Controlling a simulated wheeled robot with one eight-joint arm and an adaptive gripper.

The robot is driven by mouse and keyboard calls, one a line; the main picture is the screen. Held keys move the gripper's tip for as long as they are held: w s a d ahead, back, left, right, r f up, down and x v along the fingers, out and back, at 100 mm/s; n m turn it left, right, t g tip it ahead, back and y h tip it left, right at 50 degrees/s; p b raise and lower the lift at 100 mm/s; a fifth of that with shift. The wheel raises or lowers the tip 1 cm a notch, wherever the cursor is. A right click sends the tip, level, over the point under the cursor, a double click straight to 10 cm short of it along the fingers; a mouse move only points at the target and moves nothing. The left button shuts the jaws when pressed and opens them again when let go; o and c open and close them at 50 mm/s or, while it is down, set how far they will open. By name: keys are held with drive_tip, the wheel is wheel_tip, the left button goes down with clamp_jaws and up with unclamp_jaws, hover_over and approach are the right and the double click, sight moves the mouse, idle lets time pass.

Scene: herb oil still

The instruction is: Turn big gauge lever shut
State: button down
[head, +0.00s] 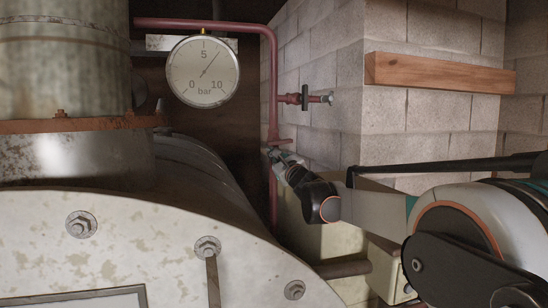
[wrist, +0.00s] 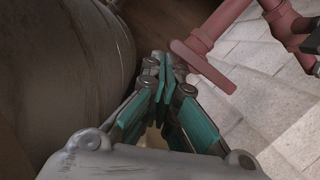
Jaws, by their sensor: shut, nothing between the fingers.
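The big gauge (head: 204,72) is a round white dial marked 0, 5 and 10 bar, with its needle pointing up and right of the 5. A red pipe (head: 270,60) runs from above it and down the wall. A short red lever (head: 284,140) sits low on this pipe and lies crosswise to it. It also shows in the wrist view (wrist: 204,68), just right of my fingertips. My gripper (head: 272,152) is shut and empty, just below the lever in the head view. In the wrist view my gripper (wrist: 165,66) is very close to the lever's near side; I cannot tell if they touch.
A side valve with a black handle (head: 305,98) sticks out from the pipe above the lever. The rusty-spotted boiler (head: 130,235) fills the left and lower area. A block wall (head: 425,110) with a wooden beam (head: 440,73) stands on the right.

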sight(281, 143)
drive_tip(key=v, duration=1)
drive_tip(key=shift+s+d, duration=0.2)
drive_tip(key=shift+s, duration=0.15)
drive_tip(key=c, duration=2.4)
unclamp_jaws()
drive_tip(key=shift+s+d+f, duration=0.1)
drive_tip(key=shift+s+f, duration=0.05)
drive_tip(key=shift+s, duration=0.2)
drive_tip(key=c, duration=1.8)
unclamp_jaws()
drive_tip(key=shift+s, duration=0.15)
drive_tip(key=shift+c, duration=0.2)
drive_tip(key=shift+o, duration=0.9)
drive_tip(key=shift+s+r+n, duration=0.1)
drive_tip(key=shift+r+n, duration=0.15)
drive_tip(key=shift+n, duration=0.35)
wheel_tip(281, 143, up, 6)
drive_tip(key=s+d+n+g+h+p, duration=0.1)
drive_tip(key=d+n+h+p, duration=0.15)
drive_tip(key=n, duration=0.85)
drive_tip(key=shift+h, duration=0.25)
drive_tip(key=x, duration=0.4)
drive_tip(key=p+x, duration=0.1)
drive_tip(key=x, duration=0.3)
drive_tip(key=p+x, duration=0.1)
drive_tip(key=x, duration=0.4)
drive_tip(key=shift+s+a+f, duration=0.1)
drive_tip(key=shift+a+f, duration=0.2)
drive_tip(key=shift+a, duration=0.1)
